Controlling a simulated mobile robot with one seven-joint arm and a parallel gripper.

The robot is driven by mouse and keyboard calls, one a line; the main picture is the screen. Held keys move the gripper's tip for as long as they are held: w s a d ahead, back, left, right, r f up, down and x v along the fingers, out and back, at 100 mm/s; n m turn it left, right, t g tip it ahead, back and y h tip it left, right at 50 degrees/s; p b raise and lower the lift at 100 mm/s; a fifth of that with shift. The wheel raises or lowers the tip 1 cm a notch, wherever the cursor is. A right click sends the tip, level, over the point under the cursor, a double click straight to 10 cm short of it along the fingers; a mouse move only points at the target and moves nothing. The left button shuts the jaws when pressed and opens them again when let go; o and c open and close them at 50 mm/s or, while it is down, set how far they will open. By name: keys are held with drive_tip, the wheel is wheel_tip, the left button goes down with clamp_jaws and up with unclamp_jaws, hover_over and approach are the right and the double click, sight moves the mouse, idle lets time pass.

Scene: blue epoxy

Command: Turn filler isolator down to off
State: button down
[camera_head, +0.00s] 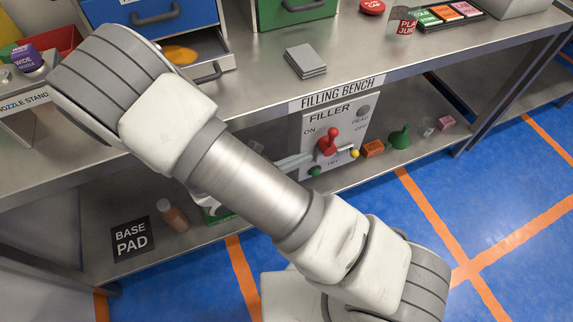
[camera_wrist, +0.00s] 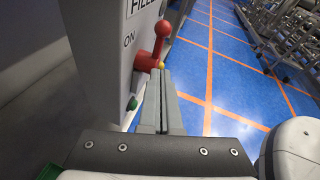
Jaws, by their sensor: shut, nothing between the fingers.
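The filler isolator is a pale panel (camera_head: 312,116) marked FILLER, under the filling bench. Its red lever (camera_head: 330,138) points up, with its knob above a red hub; ON is printed to its left, OFF to its right. In the wrist view the lever (camera_wrist: 161,42) stands upright, tilted slightly right, just beyond my fingertips. My gripper (camera_wrist: 163,73) is shut and empty, its tips just below the lever's knob and beside the hub. I cannot tell whether they touch. In the head view my gripper (camera_head: 298,161) shows left of the lever, partly hidden by my arm.
A green button (camera_head: 315,171) and a yellow knob (camera_head: 354,154) sit low on the panel. An orange block (camera_head: 373,148) and a green funnel (camera_head: 400,138) stand on the shelf to its right. The bench top (camera_head: 258,88) is above. Blue floor (camera_wrist: 231,70) is open at right.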

sight(330, 138)
drive_tip(key=w+d, duration=0.2)
drive_tip(key=d, duration=0.1)
drive_tip(key=w+d+b, duration=0.1)
drive_tip(key=shift+d+r, duration=0.15)
drive_tip(key=shift+r, duration=0.2)
drive_tip(key=shift+w+d+r, duration=0.2)
drive_tip(key=shift+d+r, duration=0.05)
drive_tip(key=shift+d, duration=0.05)
drive_tip(key=shift+w+r+p, duration=0.1)
drive_tip(key=shift+r+p, duration=0.05)
drive_tip(key=shift+p, duration=0.2)
